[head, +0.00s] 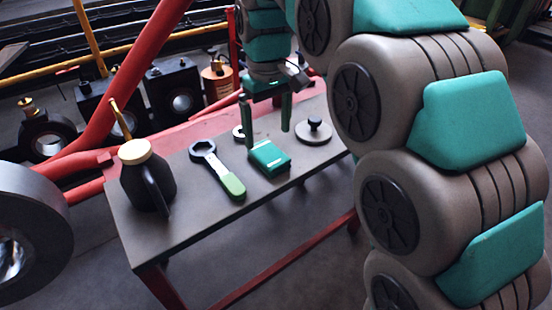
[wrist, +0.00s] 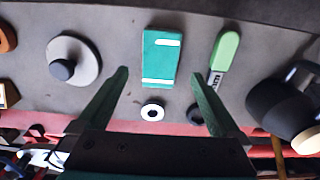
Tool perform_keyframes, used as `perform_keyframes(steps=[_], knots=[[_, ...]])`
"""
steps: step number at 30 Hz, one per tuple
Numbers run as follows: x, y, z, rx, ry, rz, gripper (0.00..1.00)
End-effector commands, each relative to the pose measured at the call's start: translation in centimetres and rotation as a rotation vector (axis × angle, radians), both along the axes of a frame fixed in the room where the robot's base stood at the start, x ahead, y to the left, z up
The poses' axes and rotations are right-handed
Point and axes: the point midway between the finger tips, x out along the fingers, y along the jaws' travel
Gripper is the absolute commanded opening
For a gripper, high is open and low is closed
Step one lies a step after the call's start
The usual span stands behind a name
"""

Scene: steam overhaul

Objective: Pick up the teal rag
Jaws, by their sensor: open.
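The teal rag (head: 268,158) is a folded, flat rectangular pad with white stripes, lying on the grey tabletop near its middle. In the wrist view the teal rag (wrist: 159,60) lies just beyond the fingertips, between their lines. My gripper (head: 267,139) points down over the table with its two teal fingers spread apart. In the wrist view my gripper (wrist: 158,75) is open with nothing between the fingers. It is apart from the rag, above it and slightly toward the table's back edge.
A green-handled wrench (head: 230,182) lies left of the rag. A black oil can with a cream cap (head: 147,180) stands at the table's left end. A knobbed grey disc (head: 314,132) sits right, and a small pale ring (head: 238,131) behind. Red frame bars (head: 120,90) rise behind the table.

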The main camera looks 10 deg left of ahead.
Motion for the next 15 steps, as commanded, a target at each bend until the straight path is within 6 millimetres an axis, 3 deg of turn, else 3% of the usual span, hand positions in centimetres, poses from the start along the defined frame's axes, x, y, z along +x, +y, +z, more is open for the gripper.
perform_keyframes(steps=[8, 15], knots=[[-0.1, -0.1, -2.0, -0.002, 0.003, 0.000, 1.00], [-0.1, -0.1, -5.3, -0.002, 0.003, -0.001, 1.00]])
